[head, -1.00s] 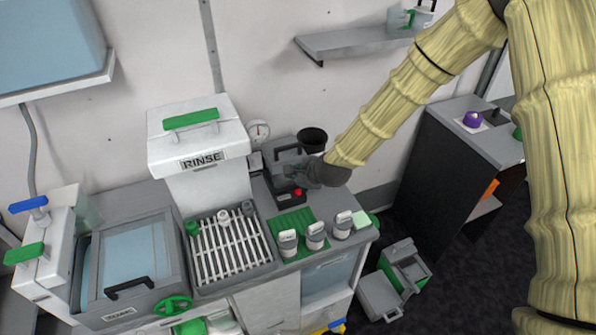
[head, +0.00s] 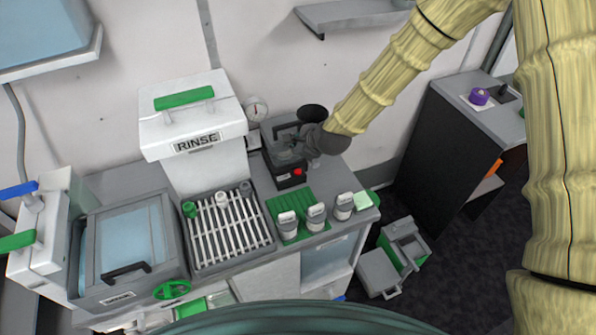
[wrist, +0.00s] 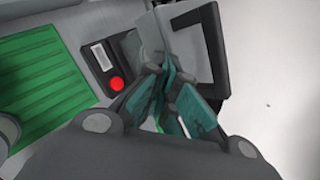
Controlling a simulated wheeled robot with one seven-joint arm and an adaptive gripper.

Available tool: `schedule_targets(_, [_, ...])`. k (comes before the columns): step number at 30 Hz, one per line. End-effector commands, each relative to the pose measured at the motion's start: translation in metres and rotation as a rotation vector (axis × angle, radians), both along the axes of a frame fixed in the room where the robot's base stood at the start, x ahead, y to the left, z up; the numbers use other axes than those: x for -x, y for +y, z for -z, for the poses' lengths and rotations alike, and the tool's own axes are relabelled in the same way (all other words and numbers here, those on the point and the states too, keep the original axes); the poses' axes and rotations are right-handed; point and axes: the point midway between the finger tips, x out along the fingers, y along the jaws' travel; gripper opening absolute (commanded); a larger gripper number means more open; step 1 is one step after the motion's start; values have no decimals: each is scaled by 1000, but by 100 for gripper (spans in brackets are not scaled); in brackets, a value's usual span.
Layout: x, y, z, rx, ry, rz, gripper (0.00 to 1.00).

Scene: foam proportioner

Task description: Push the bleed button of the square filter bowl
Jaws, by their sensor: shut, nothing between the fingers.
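I cannot tell for sure which fitting is the square filter bowl or its bleed button. A dark grey box-shaped unit with a black base (head: 291,182) stands at the right back of the bench. A round red button (head: 297,171) is on its front; the button also shows in the wrist view (wrist: 117,84), beside a pale label. My gripper (head: 287,148) is over the unit, behind the red button, and hides part of it. In the wrist view my gripper's teal fingers (wrist: 172,78) are shut and empty, right of the button and apart from it. Contact with the unit is unclear.
A green ribbed mat (head: 283,203) with several white-capped jars lies in front of the unit. The white RINSE tank (head: 190,130) and a slatted rack (head: 228,235) stand left.

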Motion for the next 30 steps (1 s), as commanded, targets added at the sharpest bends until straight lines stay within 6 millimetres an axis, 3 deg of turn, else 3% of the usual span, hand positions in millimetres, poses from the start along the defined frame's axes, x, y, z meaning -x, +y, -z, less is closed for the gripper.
schedule_targets(21, [0,0,75,-1,0,1,0])
schedule_targets(30, [0,0,82,1,-1,0,0])
